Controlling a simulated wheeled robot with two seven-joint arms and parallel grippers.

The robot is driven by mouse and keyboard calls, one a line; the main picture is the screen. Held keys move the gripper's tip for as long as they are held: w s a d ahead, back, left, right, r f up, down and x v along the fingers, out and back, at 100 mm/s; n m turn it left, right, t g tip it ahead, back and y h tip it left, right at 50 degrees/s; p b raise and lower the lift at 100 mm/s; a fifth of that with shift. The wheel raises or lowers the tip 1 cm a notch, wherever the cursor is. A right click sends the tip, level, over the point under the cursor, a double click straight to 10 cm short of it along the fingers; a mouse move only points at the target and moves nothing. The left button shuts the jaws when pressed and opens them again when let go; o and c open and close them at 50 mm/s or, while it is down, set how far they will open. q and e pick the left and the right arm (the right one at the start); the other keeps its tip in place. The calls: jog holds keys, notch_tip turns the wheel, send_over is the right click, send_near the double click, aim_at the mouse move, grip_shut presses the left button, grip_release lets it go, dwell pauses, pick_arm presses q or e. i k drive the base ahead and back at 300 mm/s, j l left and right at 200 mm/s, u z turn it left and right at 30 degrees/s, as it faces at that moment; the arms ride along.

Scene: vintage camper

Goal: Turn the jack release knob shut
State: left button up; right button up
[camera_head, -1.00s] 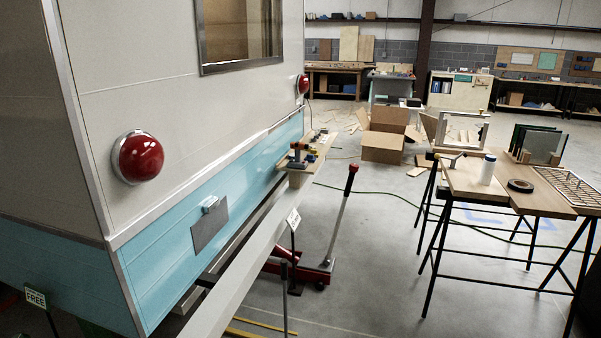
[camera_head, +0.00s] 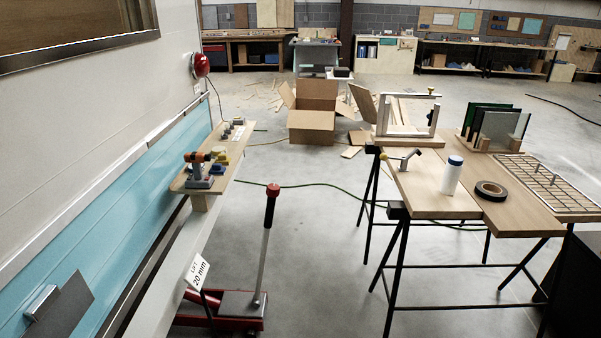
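A red floor jack (camera_head: 236,306) stands on the concrete at the lower middle, partly under the white beam (camera_head: 190,245) beside the camper. Its grey handle (camera_head: 265,245) rises nearly upright and ends in a red-black grip (camera_head: 272,190). I cannot make out the release knob for certain at this size. A sign reading "LIFT 20 mm" (camera_head: 197,271) stands in front of the beam, left of the jack. Neither of my grippers is in view.
The blue and cream camper wall (camera_head: 110,185) fills the left. A shelf with a drill (camera_head: 199,170) sticks out from it. A trestle table (camera_head: 425,190) with a bottle (camera_head: 451,175) and tape (camera_head: 491,190) stands right. Floor between jack and table is clear.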

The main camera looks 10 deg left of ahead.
aim_at(273, 190)
jog(key=i+l+u, duration=0.25)
jog(key=i+u, duration=0.15)
jog(key=i, duration=0.15)
jog(key=i+l+u, duration=0.4)
jog(key=i, duration=0.1)
